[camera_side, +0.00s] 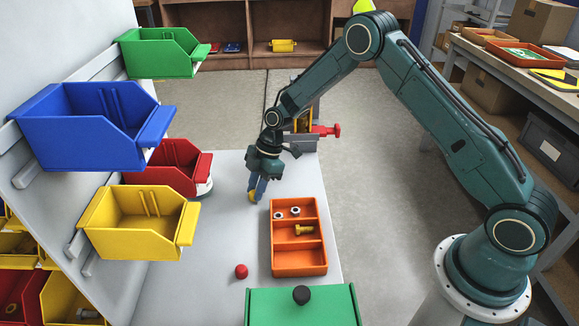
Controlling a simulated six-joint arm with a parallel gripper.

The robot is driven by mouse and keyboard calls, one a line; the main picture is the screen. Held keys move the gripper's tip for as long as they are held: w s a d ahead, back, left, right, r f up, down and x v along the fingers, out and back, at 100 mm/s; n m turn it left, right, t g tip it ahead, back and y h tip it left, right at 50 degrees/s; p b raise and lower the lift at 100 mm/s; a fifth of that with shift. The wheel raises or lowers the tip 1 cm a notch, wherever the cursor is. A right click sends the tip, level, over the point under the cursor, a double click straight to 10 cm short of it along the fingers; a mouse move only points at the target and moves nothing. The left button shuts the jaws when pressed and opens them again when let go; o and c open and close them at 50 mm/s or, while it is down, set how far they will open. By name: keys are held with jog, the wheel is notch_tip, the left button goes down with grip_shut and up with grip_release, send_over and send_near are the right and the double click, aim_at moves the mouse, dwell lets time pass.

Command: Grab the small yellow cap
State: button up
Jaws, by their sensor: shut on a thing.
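My gripper (257,189) points down over the white table, left of the orange tray's far end. It is shut on the small yellow cap (253,196), which shows as a small yellow patch between the fingertips. The fingers hide most of the cap. I cannot tell whether the cap touches the table or is just above it.
An orange divided tray (298,271) holds nuts and a yellow bolt (304,230). A red ball (241,271) lies to its left. A green lid with a black knob (301,296) is in front. Blue (85,140), yellow (130,239) and red (163,176) bins stand left.

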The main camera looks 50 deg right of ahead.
notch_tip(320, 180, up, 20)
jog(key=shift+f, duration=0.2)
dwell(0.4)
jog(key=shift+s+a, duration=0.1)
dwell(0.4)
